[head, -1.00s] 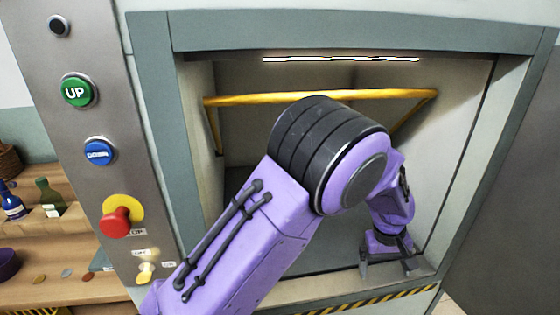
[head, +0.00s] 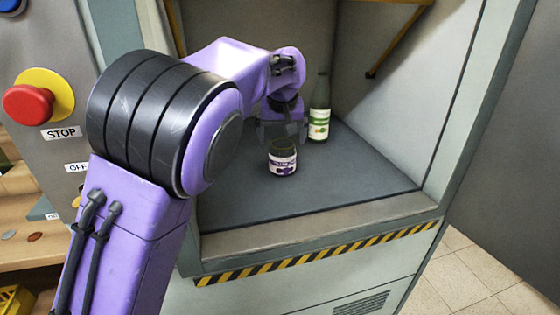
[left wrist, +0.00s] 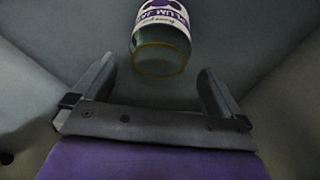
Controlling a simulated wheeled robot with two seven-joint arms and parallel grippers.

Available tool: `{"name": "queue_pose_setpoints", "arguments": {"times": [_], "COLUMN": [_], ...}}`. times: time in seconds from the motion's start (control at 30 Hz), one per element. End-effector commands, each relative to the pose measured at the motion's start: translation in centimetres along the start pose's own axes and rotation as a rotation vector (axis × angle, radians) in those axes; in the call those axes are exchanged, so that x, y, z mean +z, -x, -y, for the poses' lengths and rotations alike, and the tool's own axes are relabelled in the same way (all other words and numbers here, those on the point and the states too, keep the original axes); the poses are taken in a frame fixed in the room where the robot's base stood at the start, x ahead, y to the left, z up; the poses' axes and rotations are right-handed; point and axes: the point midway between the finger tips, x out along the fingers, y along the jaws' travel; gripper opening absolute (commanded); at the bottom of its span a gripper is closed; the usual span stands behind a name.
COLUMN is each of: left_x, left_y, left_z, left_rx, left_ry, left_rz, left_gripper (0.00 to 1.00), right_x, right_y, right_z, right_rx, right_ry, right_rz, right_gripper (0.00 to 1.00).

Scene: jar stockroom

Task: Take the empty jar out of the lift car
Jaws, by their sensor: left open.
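A small open-topped glass jar (head: 283,160) with a white and purple label stands upright on the grey floor of the lift car (head: 370,180). In the left wrist view the jar (left wrist: 164,45) lies just beyond the fingertips, between their lines, its label reading plum jam. It looks see-through and holds no clear contents. My left gripper (head: 283,133) is inside the car, right by the jar, open and empty. In the left wrist view its two fingers (left wrist: 157,70) stand wide apart. My right gripper is not in view.
A green bottle (head: 319,112) with a label stands close to the right of the gripper. A striped sill (head: 320,252) edges the opening. A red stop button (head: 30,103) sits on the left panel. The car floor's right side is clear.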

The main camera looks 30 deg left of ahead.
Motion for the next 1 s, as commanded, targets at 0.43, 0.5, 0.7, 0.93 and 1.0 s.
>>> {"name": "queue_pose_setpoints", "arguments": {"times": [0.43,0.5,0.7,0.93,1.0], "left_x": [0.5,0.5,0.5,0.5,0.3], "left_y": [-3.9,-3.9,-3.9,-3.8,-3.4], "left_z": [-0.1,-0.1,-0.1,-0.1,-0.1], "left_rx": [0.001,0.001,0.001,0.001,0.001], "left_ry": [-0.001,-0.001,0.0,-0.001,-0.001], "left_rz": [0.0,0.0,-0.001,0.0,0.001], "left_gripper": [1.0,0.84,0.39,0.39,0.39], "right_x": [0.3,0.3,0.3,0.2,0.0], "right_y": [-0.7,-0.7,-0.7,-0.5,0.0], "right_z": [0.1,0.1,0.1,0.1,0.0], "right_rx": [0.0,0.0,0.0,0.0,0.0], "right_ry": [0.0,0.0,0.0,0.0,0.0], "right_rz": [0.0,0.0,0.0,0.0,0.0], "right_gripper": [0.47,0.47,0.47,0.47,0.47]}}
